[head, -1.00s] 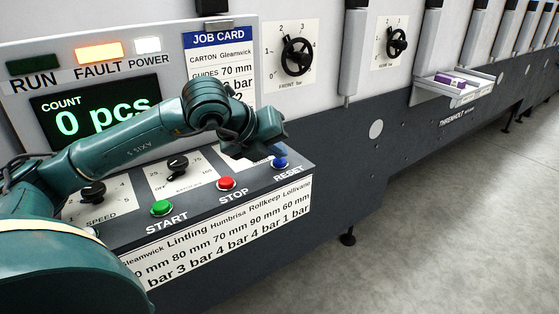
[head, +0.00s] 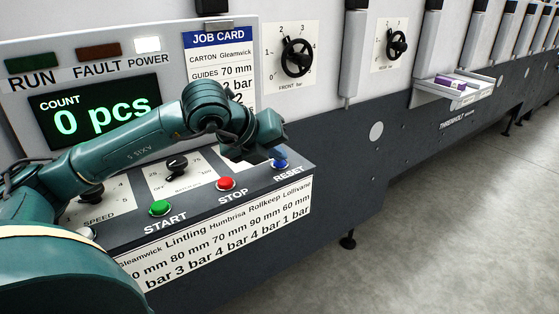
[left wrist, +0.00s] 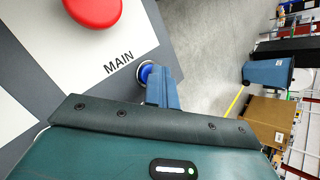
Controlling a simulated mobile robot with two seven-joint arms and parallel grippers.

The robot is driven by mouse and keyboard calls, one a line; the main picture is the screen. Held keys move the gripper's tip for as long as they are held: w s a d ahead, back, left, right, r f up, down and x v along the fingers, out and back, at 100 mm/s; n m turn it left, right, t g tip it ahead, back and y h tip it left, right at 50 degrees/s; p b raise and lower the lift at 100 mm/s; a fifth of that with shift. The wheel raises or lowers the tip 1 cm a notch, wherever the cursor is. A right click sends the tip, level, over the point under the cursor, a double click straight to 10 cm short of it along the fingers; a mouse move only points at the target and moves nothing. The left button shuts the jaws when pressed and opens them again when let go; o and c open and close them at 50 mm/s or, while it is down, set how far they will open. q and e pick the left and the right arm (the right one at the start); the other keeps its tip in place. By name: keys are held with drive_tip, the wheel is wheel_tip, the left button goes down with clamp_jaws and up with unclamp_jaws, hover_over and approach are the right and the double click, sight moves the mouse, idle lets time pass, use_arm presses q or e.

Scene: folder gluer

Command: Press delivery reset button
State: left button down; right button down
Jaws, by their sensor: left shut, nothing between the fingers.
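The blue RESET button (head: 280,164) sits at the right end of the sloped control panel, above its RESET label. My left gripper (head: 272,156) is shut and empty, with its fingertips right at the button and partly covering it. In the left wrist view, the shut fingers (left wrist: 163,90) reach to the blue button (left wrist: 146,72), which shows in its metal ring just beside the tips. The exact contact is hidden. The FAULT lamp (head: 98,53) is dark. My right gripper is not in view.
The red STOP button (head: 226,184) and green START button (head: 160,208) are left of RESET. The POWER lamp (head: 147,45) is lit, the RUN lamp (head: 33,64) dark. The display (head: 100,110) reads 0 pcs. A red MAIN button (left wrist: 93,8) shows in the left wrist view.

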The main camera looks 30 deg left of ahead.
sight(276, 165)
use_arm(q)
drive_tip(key=shift+r+p, duration=0.45)
drive_tip(key=shift+r, duration=0.35)
drive_tip(key=shift+r, duration=0.1)
drive_tip(key=shift+r+p, duration=1.65)
drive_tip(key=shift+r, duration=0.85)
drive_tip(key=shift+f, duration=0.1)
